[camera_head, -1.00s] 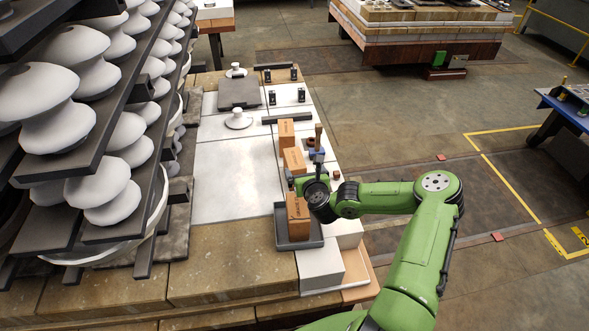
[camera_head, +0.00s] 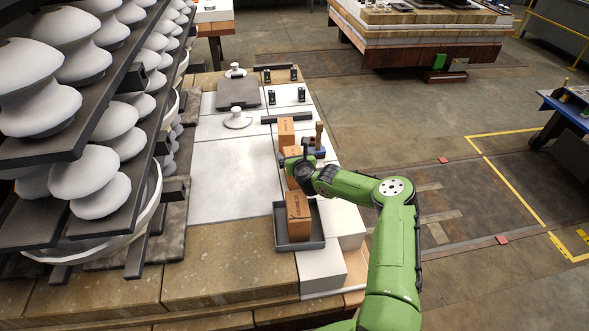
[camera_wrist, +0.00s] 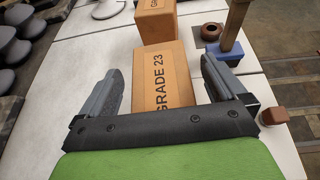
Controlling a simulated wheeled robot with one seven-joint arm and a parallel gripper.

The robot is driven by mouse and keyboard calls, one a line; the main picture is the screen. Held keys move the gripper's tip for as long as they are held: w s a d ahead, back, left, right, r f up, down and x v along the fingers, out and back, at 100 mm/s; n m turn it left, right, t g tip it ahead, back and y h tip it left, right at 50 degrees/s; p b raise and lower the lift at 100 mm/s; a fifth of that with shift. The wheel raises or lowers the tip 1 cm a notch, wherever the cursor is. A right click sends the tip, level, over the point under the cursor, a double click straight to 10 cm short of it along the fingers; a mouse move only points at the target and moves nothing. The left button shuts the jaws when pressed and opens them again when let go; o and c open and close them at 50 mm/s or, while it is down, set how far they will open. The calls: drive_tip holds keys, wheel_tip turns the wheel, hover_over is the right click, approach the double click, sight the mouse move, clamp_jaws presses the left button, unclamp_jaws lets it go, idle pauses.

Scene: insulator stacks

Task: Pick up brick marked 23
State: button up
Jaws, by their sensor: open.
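The orange-brown brick marked "GRADE 23" (camera_wrist: 160,75) lies in the middle of the wrist view, between the two fingers of my gripper (camera_wrist: 165,85). The fingers stand apart on either side, and a gap shows between the brick and each finger. In the head view my gripper (camera_head: 292,168) is over the middle brick (camera_head: 290,155) of a row and hides part of it. The lower part of the brick is hidden by the gripper body in the wrist view.
Another brick (camera_wrist: 155,20) stands behind it, and a third brick (camera_head: 298,215) sits in a grey tray (camera_head: 283,245) nearer me. A blue block with a wooden handle (camera_wrist: 222,52) is close on the right. White insulators on dark racks (camera_head: 100,120) fill the left.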

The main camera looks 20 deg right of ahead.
clamp_jaws()
idle(0.4)
